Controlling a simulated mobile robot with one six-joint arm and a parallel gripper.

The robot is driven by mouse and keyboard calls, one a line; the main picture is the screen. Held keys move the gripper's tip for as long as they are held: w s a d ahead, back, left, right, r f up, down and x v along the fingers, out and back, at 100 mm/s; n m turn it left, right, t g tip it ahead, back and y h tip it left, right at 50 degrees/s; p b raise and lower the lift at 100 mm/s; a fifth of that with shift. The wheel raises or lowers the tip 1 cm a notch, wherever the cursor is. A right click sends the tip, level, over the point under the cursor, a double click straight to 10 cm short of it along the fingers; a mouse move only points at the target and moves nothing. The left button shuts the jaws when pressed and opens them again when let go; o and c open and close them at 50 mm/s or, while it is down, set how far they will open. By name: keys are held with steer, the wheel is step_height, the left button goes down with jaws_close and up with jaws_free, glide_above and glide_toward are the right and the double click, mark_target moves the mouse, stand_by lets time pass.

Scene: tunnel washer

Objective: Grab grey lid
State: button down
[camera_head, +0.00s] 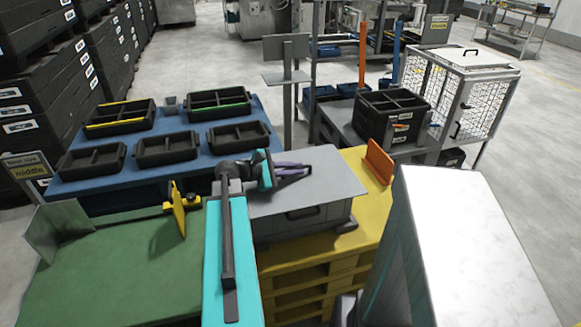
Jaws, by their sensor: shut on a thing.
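The grey lid (335,187) is a flat, light grey panel lying on top of a dark grey box (300,224) on a yellow pallet. My gripper (303,171) is over the lid's left part, reaching in from the left, with its purple-grey fingers pointing right. It is shut at the lid's upper surface. The part it grips is small and partly hidden by the fingers.
A yellow pallet (375,217) with an orange upright plate (379,162) lies to the right. A blue table (82,184) with several black trays stands behind left. A green surface (120,270) with a yellow bracket (178,210) is at left. A wire cage (487,105) stands back right.

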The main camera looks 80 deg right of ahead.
mark_target(306, 189)
steer(key=s+a, duration=0.2)
steer(key=a, duration=0.1)
steer(key=s+a, duration=0.1)
steer(key=shift+s+a+r+b, duration=0.1)
steer(key=shift+a+r+b, duration=0.15)
steer(key=shift+a+b, duration=0.05)
steer(key=shift+d+r+p, duration=0.15)
steer(key=shift+r+p, duration=0.05)
steer(key=shift+p, duration=1.05)
steer(key=shift+s+r+p, duration=0.1)
steer(key=shift+p, duration=0.7)
steer(key=p, duration=0.5)
steer(key=shift+s+a, duration=0.25)
steer(key=shift+a, duration=0.15)
steer(key=a+p, duration=0.1)
steer(key=p, duration=0.4)
steer(key=shift+s, duration=0.3)
steer(key=shift+a+p, duration=0.15)
steer(key=shift+p, duration=0.3)
steer(key=shift+s+a+p, duration=0.8)
steer(key=shift+a+p, duration=0.05)
steer(key=shift+a, duration=0.2)
